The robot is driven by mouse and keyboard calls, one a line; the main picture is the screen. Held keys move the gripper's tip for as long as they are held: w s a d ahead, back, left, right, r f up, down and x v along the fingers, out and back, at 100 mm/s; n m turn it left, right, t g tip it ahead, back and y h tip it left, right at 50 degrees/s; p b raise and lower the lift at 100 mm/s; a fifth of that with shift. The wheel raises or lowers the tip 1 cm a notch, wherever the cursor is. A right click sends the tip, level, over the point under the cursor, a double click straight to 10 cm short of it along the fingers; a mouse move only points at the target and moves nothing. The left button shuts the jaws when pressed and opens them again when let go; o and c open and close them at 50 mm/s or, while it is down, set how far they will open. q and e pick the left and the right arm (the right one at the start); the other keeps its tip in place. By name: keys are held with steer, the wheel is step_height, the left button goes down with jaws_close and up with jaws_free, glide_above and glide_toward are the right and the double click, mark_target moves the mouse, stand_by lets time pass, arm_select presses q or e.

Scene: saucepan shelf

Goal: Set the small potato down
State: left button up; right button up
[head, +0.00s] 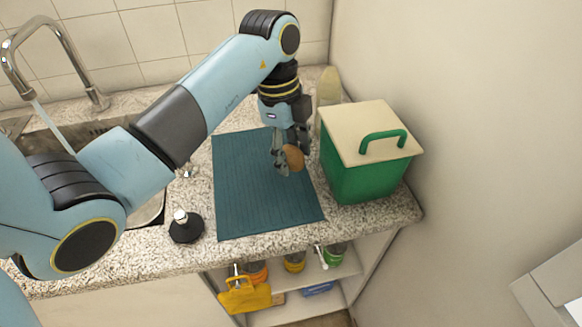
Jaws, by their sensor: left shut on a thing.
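The small potato (294,158) is brown and round. My left gripper (286,160) points down and is shut on the potato, with its fingers partly covering it. The gripper and potato are over the upper right part of the dark teal mat (245,205), which lies on the speckled counter. I cannot tell whether the potato touches the mat. My right gripper is not in view.
A green box with a cream lid and green handle (365,160) stands close right of the mat. A black-based object (186,228) stands left of it. The sink and tap (60,60) are at left. Shelves below hold jars and a yellow item (245,295). The mat's front half is clear.

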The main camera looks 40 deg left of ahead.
mark_target(291, 182)
arm_select(q)
step_height(291, 182, down, 4)
steer(key=shift+r, duration=0.1)
steer(key=shift+f+p, duration=0.35)
steer(key=shift+p, duration=0.05)
steer(key=shift+f, duration=0.25)
steer(key=o, duration=1)
steer(key=shift+o, duration=0.9)
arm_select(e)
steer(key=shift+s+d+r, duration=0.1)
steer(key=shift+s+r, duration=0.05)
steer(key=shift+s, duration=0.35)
arm_select(q)
steer(key=shift+b, duration=0.3)
